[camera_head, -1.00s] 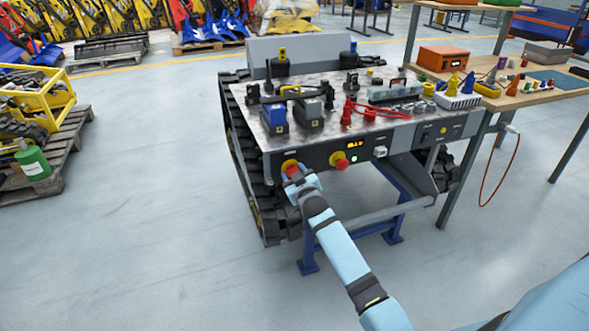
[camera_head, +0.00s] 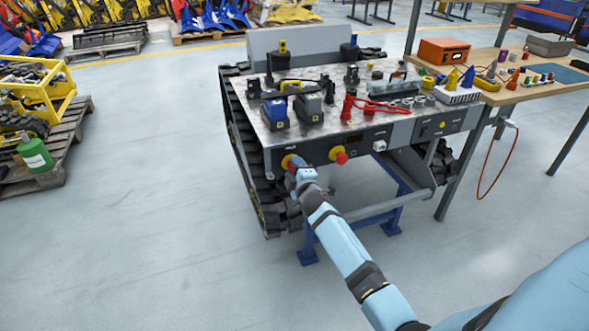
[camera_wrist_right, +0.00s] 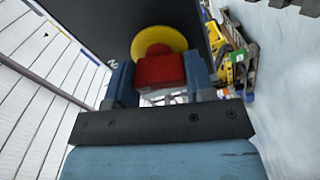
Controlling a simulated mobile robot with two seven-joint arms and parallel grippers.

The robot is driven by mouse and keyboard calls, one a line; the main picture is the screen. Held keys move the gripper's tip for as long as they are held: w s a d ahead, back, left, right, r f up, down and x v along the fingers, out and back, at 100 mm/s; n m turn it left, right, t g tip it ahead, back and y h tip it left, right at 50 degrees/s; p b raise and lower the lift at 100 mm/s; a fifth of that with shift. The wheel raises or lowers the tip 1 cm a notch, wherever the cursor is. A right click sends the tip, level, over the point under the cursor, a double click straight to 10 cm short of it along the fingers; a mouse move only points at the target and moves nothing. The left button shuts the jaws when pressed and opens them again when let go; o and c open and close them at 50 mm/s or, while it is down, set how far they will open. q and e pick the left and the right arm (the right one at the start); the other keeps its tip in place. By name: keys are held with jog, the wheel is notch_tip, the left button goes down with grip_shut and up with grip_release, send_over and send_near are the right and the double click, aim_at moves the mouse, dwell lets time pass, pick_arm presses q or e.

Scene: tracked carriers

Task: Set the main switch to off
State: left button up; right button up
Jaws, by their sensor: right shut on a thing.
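The main switch is a red knob (camera_wrist_right: 160,70) on a round yellow plate (camera_wrist_right: 160,38), at the left end of the carrier's dark front panel. In the head view its yellow plate (camera_head: 287,160) shows behind my gripper. My right gripper (camera_head: 294,168) is at the switch, with the arm reaching up from below right. In the right wrist view the gripper's fingers (camera_wrist_right: 160,76) sit on both sides of the red knob, shut on it. The panel's display (camera_head: 353,151) looks dark and no green lamp shows lit. My left gripper is out of view.
A red mushroom button (camera_head: 340,157) on yellow sits just right of the switch. The tracked carrier's top (camera_head: 335,118) holds batteries, red leads and connectors. A wooden workbench (camera_head: 530,97) stands at right.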

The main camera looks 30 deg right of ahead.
jog(key=shift+n, duration=1)
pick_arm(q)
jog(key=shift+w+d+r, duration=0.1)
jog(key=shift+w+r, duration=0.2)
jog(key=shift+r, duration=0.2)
pick_arm(e)
jog(key=shift+r+n, duration=0.1)
jog(key=shift+n, duration=0.5)
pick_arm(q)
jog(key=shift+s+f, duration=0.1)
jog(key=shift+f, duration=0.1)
pick_arm(e)
jog(key=o, duration=0.9)
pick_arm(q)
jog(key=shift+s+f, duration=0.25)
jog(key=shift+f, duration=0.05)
